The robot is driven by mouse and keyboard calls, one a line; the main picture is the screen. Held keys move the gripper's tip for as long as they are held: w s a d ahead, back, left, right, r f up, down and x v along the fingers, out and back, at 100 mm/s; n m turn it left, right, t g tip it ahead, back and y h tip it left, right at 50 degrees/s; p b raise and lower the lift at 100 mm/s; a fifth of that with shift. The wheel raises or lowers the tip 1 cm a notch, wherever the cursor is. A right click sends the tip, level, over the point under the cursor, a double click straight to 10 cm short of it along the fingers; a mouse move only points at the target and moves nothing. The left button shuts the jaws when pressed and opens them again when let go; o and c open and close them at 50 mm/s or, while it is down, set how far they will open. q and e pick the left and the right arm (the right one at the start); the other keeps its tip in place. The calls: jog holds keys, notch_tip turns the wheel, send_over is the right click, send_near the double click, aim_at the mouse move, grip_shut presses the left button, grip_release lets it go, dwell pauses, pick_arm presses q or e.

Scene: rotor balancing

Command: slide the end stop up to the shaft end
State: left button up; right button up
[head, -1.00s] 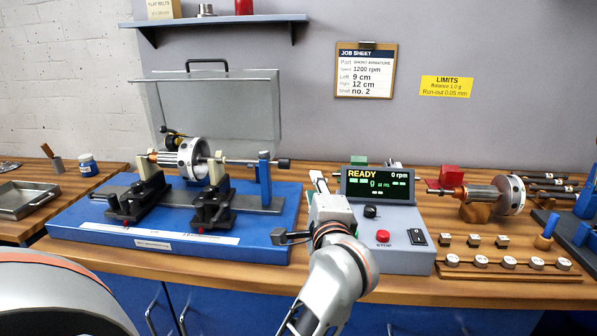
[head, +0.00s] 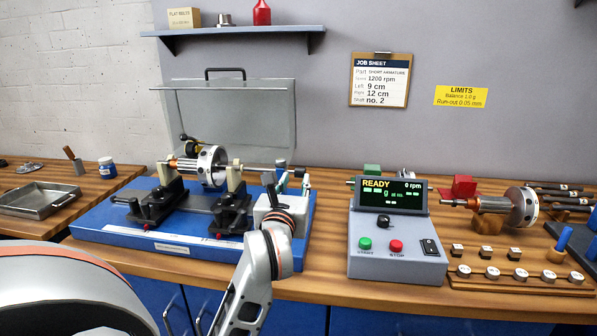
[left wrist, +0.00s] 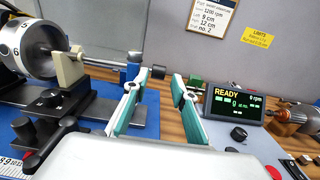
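The rotor (head: 208,166) lies across two black supports on the blue balancing base (head: 105,226). It is partly visible in the left wrist view (left wrist: 36,50). The blue end stop (head: 281,168) stands at the base's right end, mostly hidden by my gripper in the head view. Its blue post (left wrist: 132,72) and dark knob (left wrist: 158,72) show beyond the fingers in the left wrist view. My left gripper (head: 293,182) is open, with teal-lined fingers, close in front of the end stop; I cannot tell whether they touch. Its fingers (left wrist: 155,100) look empty. My right gripper is not in view.
The console (head: 397,258) stands right of the base and reads READY, 0 rpm. A second rotor (head: 519,206) and a rack of weights (head: 515,281) lie farther right. The raised clear guard (head: 235,120) stands behind the base. A metal tray (head: 40,200) is on the left.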

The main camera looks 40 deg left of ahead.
aim_at(299, 171)
pick_arm(q)
jog(key=x, duration=0.6)
jog(key=shift+w+a, duration=0.15)
jog(key=shift+w, duration=0.05)
grip_shut()
